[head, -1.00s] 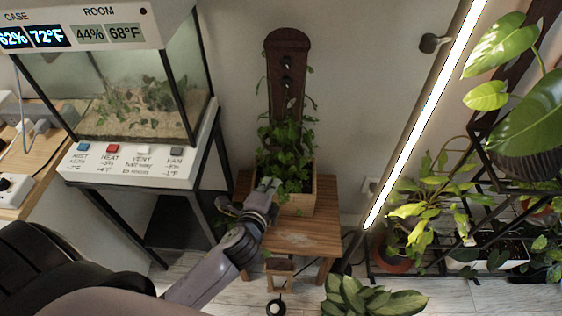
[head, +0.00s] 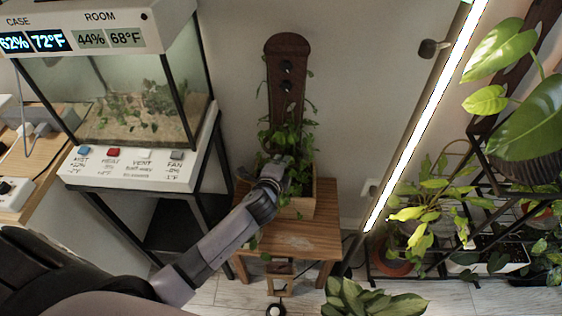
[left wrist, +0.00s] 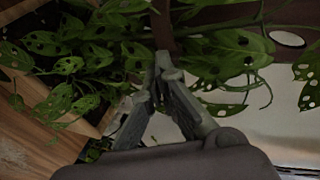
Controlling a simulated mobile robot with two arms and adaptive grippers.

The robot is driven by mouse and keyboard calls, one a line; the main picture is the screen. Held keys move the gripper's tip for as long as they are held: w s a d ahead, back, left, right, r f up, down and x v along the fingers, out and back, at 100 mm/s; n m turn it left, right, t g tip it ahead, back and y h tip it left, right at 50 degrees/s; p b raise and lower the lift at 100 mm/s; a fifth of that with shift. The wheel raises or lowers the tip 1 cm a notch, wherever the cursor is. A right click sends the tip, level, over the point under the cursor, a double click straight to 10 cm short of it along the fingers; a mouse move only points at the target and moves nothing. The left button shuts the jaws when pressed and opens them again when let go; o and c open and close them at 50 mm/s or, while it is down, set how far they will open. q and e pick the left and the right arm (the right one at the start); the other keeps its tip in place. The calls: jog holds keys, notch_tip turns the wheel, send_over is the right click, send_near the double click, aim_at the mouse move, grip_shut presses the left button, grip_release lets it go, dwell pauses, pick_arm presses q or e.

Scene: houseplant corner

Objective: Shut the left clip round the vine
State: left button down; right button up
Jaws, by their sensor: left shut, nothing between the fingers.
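The vine (head: 297,143) is leafy and green and climbs a tall brown board (head: 285,48) from a wooden planter box (head: 298,207). Two dark round fittings (head: 286,67) sit on the board's upper part; I cannot make out the left clip or its state. My left gripper (head: 283,162) is at the foliage in front of the board, above the box. In the left wrist view its fingertips (left wrist: 165,68) are together, with nothing between them. Holed leaves (left wrist: 230,60) hang on both sides, and a brown upright (left wrist: 163,25) stands just beyond the tips. My right gripper is not in view.
The box stands on a small wooden stool (head: 297,240). A glass terrarium (head: 130,105) on a black stand is to the left. A lit tube lamp (head: 425,115) leans at the right, before a rack of potted plants. A leafy plant (head: 370,300) is at the front.

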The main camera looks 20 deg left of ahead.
pick_arm(q)
jog(key=w+d, duration=0.2)
jog(key=w, duration=0.1)
jog(key=shift+w+d, duration=0.1)
jog(key=shift+d, duration=0.15)
jog(key=shift+a+p, duration=0.1)
jog(key=shift+p, duration=0.2)
